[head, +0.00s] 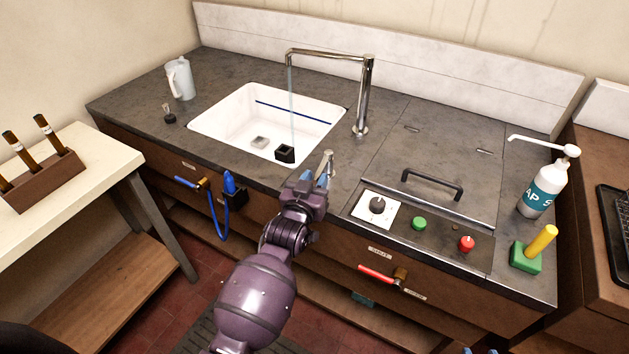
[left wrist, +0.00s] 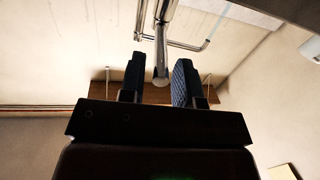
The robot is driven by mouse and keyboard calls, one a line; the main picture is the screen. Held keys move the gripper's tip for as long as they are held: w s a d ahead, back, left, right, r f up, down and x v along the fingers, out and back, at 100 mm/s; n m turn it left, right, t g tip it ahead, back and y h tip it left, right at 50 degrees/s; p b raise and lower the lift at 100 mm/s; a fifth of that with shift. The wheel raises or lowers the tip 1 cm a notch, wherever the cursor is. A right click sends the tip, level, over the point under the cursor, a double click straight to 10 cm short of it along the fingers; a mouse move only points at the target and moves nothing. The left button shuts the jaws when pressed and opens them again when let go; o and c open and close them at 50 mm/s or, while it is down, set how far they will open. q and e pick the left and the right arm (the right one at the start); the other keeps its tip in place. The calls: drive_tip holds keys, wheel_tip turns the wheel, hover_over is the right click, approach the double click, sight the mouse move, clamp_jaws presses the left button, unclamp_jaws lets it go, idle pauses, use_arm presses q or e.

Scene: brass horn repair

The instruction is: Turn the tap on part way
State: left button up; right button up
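The chrome tap (head: 367,95) stands behind the sink's right side, its spout reaching left over the basin. A thin stream of water (head: 292,110) falls from the spout. A short chrome lever (head: 327,162) stands at the counter's front, right of the sink. My left gripper (head: 318,180) is at this lever. In the left wrist view (left wrist: 158,82) its two fingers are apart, with the rounded end of a chrome rod (left wrist: 161,76) between them and gaps on both sides; contact cannot be told. Only small tips, perhaps of my right gripper, show at the head view's bottom edge.
The white sink (head: 215,122) holds a small black box (head: 285,154). A control panel (head: 440,236) with knobs and a black handle (head: 432,182) lie right of the lever. A soap bottle (head: 543,190) stands far right. A blue-handled valve (head: 187,182) is on the counter front.

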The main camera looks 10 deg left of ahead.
use_arm(q)
drive_tip(key=shift+o, duration=0.7)
drive_tip(key=shift+s+f, duration=0.1)
drive_tip(key=shift+s, duration=0.05)
drive_tip(key=s+a, duration=0.1)
drive_tip(key=s, duration=0.9)
drive_tip(key=shift+s+a, duration=0.2)
drive_tip(key=shift+a, duration=0.15)
